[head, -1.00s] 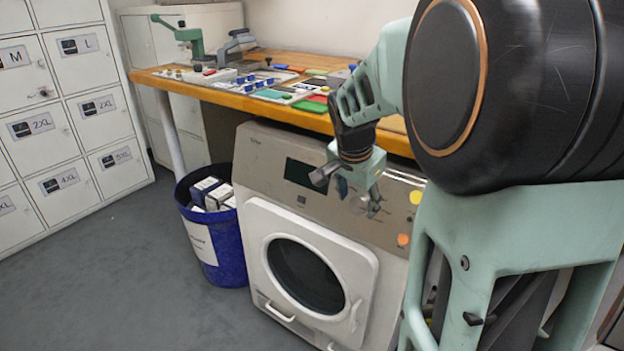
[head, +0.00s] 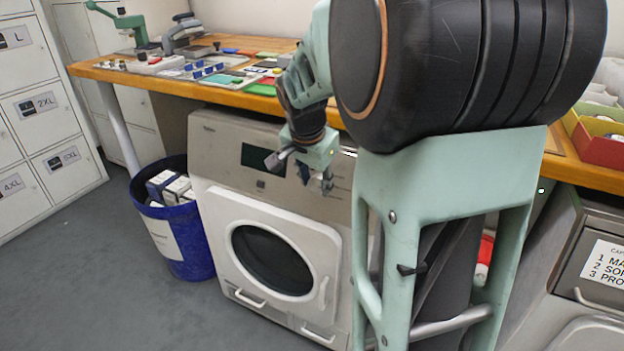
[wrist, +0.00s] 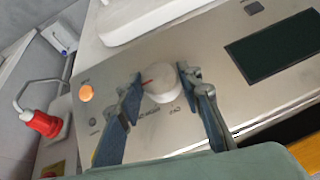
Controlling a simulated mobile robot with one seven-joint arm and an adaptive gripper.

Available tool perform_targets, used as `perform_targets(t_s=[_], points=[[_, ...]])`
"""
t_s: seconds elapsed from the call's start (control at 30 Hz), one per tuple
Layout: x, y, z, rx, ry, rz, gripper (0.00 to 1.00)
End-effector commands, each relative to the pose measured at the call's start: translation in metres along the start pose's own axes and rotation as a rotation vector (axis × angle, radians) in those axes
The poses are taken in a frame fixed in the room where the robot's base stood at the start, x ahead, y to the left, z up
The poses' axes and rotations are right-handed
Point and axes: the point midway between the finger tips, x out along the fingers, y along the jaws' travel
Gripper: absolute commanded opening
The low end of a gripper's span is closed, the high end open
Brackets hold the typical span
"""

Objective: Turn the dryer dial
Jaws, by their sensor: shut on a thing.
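The dryer (head: 215,150) stands under the wooden bench, with its round door closed and a dark display on its front panel. Its dial (wrist: 160,84) is a pale round knob with a red mark, seen in the wrist view. My gripper (wrist: 157,83) has one finger on each side of the dial and is shut on it. In the head view my gripper (head: 315,185) is at the panel, right of the display (head: 262,158). My arm hides the dial and the right part of the panel there.
A blue bin (head: 185,240) with boxes stands left of the dryer. The bench (head: 120,75) above holds tools and trays. Grey floor at lower left is clear.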

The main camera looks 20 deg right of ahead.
Motion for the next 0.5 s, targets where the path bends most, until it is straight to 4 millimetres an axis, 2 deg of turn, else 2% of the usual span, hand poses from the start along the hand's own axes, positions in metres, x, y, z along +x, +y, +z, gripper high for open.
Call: perform_targets(t_s=[0.27,0.5], points=[[-0.0018,-0.0034,0.0005,-0.076,0.004,0.083,0.09],[-0.0021,-0.0066,0.0011,-0.207,0.015,0.234,0.09]])
